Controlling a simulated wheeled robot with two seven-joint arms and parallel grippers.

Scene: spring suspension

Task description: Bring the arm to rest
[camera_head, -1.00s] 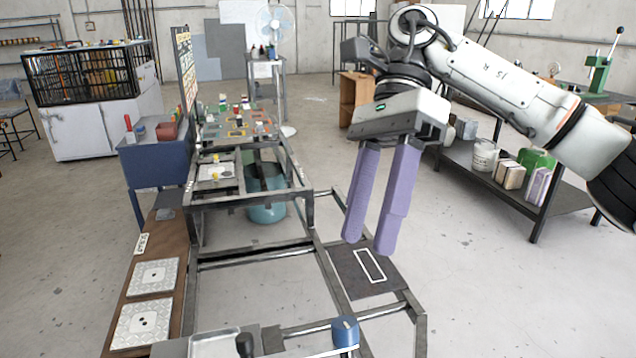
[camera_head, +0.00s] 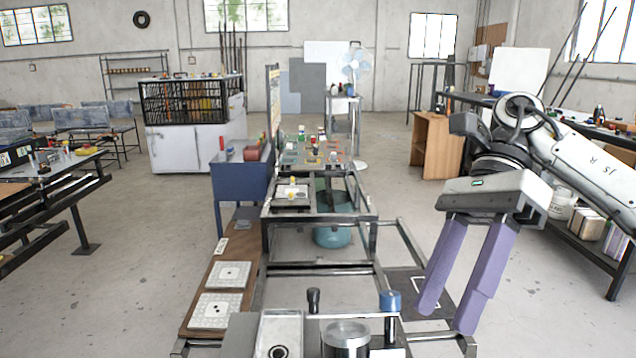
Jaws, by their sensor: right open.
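My right gripper (camera_head: 447,322) shows at the right of the head view, with its two long purple fingers pointing down and a gap between them. It is open and nothing is between the fingers. The fingers hang in front of the dark panel with a white outlined rectangle (camera_head: 424,284) at the right side of the metal frame. The white right arm (camera_head: 585,165) comes in from the right edge. My left gripper is out of view.
A metal frame bench (camera_head: 318,217) runs away from me in the middle. A blue-capped post (camera_head: 390,302), a metal cylinder (camera_head: 346,335) and a black knob (camera_head: 313,299) stand at its near end. A brown board with patterned plates (camera_head: 222,275) lies left. Open floor (camera_head: 130,235) is further left.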

